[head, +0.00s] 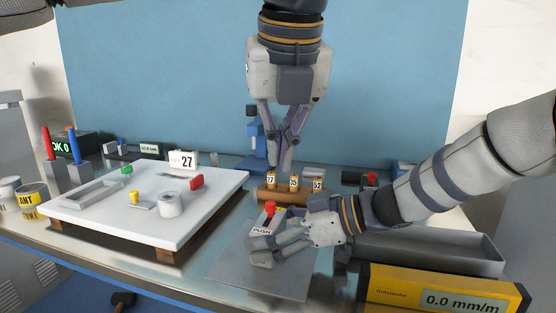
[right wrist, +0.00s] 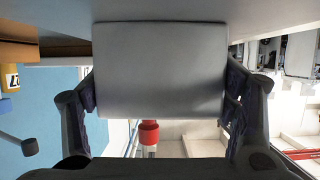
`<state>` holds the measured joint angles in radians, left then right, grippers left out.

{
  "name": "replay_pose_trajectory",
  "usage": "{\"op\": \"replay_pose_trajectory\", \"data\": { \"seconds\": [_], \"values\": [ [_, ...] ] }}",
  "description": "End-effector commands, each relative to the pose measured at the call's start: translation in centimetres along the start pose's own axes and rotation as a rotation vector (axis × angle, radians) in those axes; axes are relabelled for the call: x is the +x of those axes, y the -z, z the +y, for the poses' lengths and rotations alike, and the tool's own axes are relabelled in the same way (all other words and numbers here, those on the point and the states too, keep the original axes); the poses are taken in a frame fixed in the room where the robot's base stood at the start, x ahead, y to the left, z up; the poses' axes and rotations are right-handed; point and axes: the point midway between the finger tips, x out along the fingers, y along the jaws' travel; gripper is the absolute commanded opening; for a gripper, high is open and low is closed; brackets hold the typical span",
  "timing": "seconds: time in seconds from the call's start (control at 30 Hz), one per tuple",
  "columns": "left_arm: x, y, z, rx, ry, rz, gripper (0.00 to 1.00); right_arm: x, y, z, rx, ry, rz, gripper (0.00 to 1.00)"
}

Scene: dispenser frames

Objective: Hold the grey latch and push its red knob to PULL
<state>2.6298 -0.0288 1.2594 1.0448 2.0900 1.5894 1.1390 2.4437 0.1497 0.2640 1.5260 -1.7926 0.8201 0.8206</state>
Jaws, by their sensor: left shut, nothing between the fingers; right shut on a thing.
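The grey latch (head: 258,229) stands on a grey plate on the table, in the middle of the head view. The word PUSH shows on it, and its red knob (head: 270,209) stands up at the top. I cannot read PULL anywhere. My right gripper (head: 262,248) is shut on the latch from the right. In the right wrist view the latch body (right wrist: 160,70) fills the space between both fingers, with the red knob (right wrist: 149,133) below it. My left gripper (head: 284,166) is shut and empty, pointing down, above the latch and apart from the knob.
A wooden rack (head: 290,195) with several numbered tags stands just behind the latch. A white board (head: 100,216) with small parts lies to the left. A grey tray (head: 430,255) and a yellow meter (head: 390,287) are on the right. The grey plate (head: 270,284) is bare in front.

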Motion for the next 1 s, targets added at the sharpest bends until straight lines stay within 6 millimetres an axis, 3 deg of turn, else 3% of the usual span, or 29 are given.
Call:
{"op": "replay_pose_trajectory", "data": {
  "seconds": [0.27,0.3,0.4,0.77,0.87,1.0],
  "values": [
    [0.1,0.0,0.0,0.001,0.0,0.0,0.0,0.0,-0.1,0.0,0.0,0.001,-0.002,0.39],
    [0.1,0.0,0.0,0.001,0.0,0.0,0.0,0.0,-0.1,0.0,0.0,0.001,-0.002,0.83],
    [0.1,0.0,0.0,0.001,0.0,0.0,0.0,0.0,-0.1,0.0,0.001,0.0,-0.002,1.0],
    [0.0,0.0,0.0,0.001,0.0,-0.001,0.0,-0.3,0.0,0.0,0.0,-0.001,0.0,1.0],
    [0.0,0.0,0.0,0.0,0.0,-0.001,0.0,-2.0,0.0,0.1,-0.001,-0.003,-0.001,1.0],
    [0.0,0.0,0.0,0.0,0.0,-0.001,0.0,-5.9,0.1,0.1,-0.001,-0.003,0.001,1.0]
  ]
}}
